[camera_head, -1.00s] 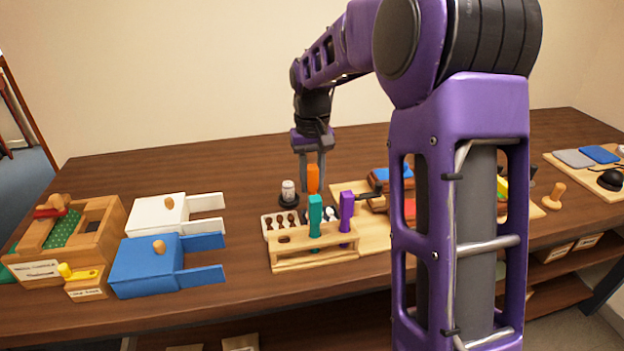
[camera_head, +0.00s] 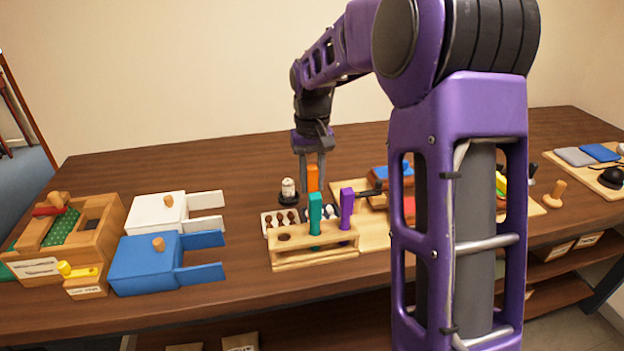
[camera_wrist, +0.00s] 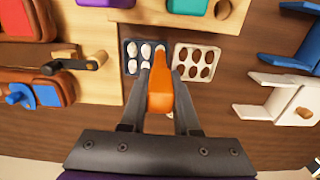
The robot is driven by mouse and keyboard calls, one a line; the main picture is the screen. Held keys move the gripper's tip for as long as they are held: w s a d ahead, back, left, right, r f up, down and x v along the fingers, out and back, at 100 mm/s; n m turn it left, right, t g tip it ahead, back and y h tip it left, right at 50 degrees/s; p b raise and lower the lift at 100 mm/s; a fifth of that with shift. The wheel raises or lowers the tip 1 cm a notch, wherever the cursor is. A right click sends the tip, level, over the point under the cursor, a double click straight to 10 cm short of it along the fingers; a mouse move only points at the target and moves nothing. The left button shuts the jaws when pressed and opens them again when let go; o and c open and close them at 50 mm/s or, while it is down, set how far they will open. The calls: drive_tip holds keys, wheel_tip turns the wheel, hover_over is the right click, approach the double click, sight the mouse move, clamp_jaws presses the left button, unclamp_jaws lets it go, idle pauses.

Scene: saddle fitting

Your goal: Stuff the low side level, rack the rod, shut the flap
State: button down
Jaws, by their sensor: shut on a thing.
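My gripper (camera_head: 313,184) is shut on an orange rod (camera_head: 313,176). The rod also shows between the fingers in the wrist view (camera_wrist: 160,92), above the edges of two small trays. A wooden rack (camera_head: 318,256) stands in front with a teal rod (camera_head: 315,215) and a purple rod (camera_head: 346,205) upright in it; an empty hole shows at its left. A saddle-like piece with brown, blue and red parts (camera_head: 391,175) lies on a light wooden board, partly hidden by my arm. It shows at the left of the wrist view (camera_wrist: 35,90). I cannot make out its flap.
A white tray with dark ovals (camera_wrist: 193,62) and a dark tray with white ovals (camera_wrist: 131,50) lie near the rod. White (camera_head: 160,212) and blue (camera_head: 146,270) boxes and a wooden box (camera_head: 105,240) stand at left.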

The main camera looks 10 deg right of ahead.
sight(312, 167)
drive_tip(key=shift+f, duration=0.7)
idle(1.2)
drive_tip(key=shift+r, duration=0.15)
drive_tip(key=shift+r+p, duration=2.8)
drive_tip(key=shift+r, duration=0.65)
